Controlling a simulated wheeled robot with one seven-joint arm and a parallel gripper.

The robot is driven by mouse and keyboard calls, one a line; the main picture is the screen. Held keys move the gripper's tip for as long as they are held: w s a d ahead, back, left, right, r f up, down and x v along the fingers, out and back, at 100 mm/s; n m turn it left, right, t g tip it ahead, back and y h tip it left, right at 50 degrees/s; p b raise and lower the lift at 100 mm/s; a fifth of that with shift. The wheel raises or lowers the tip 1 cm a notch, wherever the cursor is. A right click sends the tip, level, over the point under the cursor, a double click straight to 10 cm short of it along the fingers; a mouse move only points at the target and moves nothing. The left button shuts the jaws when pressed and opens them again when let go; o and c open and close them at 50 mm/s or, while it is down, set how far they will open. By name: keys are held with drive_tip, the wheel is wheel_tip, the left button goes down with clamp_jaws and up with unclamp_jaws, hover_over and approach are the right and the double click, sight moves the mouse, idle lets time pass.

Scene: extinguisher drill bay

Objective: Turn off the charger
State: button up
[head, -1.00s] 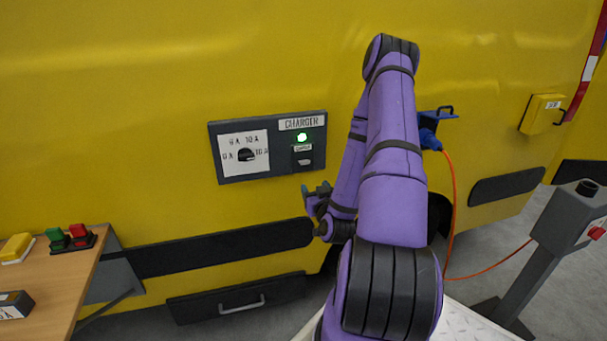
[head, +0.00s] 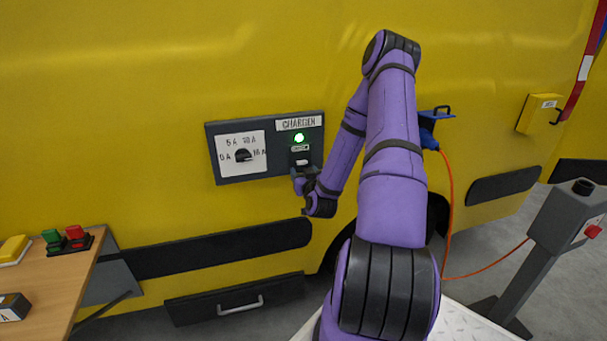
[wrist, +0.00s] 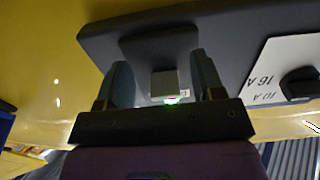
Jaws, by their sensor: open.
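The charger panel (head: 228,174) is a dark plate labelled CHARGER on the yellow vehicle side. Its green lamp (head: 299,138) is lit. Below the lamp is a small switch (head: 302,161), partly hidden by my gripper in the head view. A black dial (head: 243,155) sits on a white ampere scale at the panel's left. My gripper (head: 304,170) is at the panel's lower right, just in front of the switch. In the wrist view my gripper (wrist: 165,85) is open, its fingers on either side of a grey block-like switch (wrist: 164,83). I cannot tell whether they touch it.
A blue plug (head: 428,138) with an orange cable is at the vehicle's right. A grey post (head: 535,260) stands at the right. A wooden table (head: 60,275) with green and red buttons (head: 68,239) is at the left. A drawer handle (head: 240,306) sits low.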

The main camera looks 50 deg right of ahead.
drive_tip(key=c, duration=0.9)
drive_tip(key=shift+w+d+f+t+h, duration=0.1)
drive_tip(key=shift+f+t+h, duration=0.2)
drive_tip(key=shift+t, duration=0.2)
drive_tip(key=shift+c, duration=0.2)
drive_tip(key=shift+r, duration=0.1)
drive_tip(key=o, duration=0.9)
drive_tip(key=shift+o, duration=0.2)
drive_tip(key=v, duration=1)
drive_tip(key=shift+s, duration=0.35)
drive_tip(key=shift+c, duration=0.4)
